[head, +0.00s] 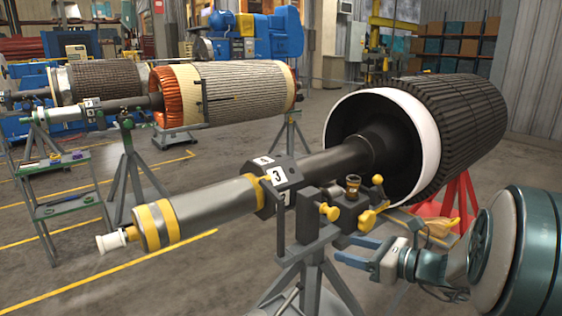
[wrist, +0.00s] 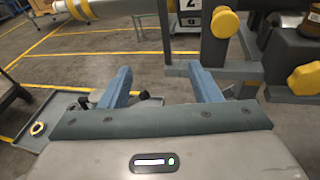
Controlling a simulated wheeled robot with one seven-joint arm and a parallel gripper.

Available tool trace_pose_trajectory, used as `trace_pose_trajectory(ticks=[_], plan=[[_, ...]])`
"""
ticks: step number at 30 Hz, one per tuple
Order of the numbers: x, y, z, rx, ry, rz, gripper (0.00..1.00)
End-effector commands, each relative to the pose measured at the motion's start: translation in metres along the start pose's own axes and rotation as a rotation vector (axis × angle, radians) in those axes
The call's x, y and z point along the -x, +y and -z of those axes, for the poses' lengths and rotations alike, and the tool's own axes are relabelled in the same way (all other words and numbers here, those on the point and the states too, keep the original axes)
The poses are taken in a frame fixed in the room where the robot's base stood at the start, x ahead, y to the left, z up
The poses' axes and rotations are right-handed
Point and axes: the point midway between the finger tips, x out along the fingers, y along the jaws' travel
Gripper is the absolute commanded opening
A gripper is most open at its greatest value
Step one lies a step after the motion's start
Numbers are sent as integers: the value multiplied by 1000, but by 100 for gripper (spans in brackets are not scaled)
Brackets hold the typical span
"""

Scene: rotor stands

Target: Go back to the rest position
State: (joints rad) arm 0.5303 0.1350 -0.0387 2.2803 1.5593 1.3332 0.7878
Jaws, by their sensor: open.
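My gripper (head: 350,250) is at the lower right of the head view, just to the right of the front stand's post. Its two blue-grey fingers are apart with nothing between them. In the wrist view the fingers (wrist: 160,73) point away over the floor, spread and empty. The front rotor (head: 330,165) lies on a grey stand (head: 312,262), with a yellow-banded shaft end to the left. A clamp with yellow knobs (head: 333,212) and a small brass-coloured cup-shaped part (head: 353,187) sits beside the shaft, close above my gripper.
In the wrist view, a stand bar and a yellow knob (wrist: 305,78) are close at the right. More rotors (head: 225,88) stand behind. Open floor (head: 225,195) lies between.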

Motion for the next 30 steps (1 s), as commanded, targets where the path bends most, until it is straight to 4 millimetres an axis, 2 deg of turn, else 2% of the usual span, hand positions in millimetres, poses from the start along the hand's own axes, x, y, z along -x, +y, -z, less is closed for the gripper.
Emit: trace_pose_trajectory(ticks=[1,6,9,12,15,18,24,30], plan=[[-6,27,-7,96,69,-73,57],[-7,100,3,452,294,-318,57],[3,132,11,678,408,-464,57],[19,156,19,914,511,-611,57],[37,172,24,1159,600,-758,57],[57,179,24,1412,680,-904,57],[88,176,16,1848,794,-1153,57],[100,170,8,2058,846,-1276,57]])
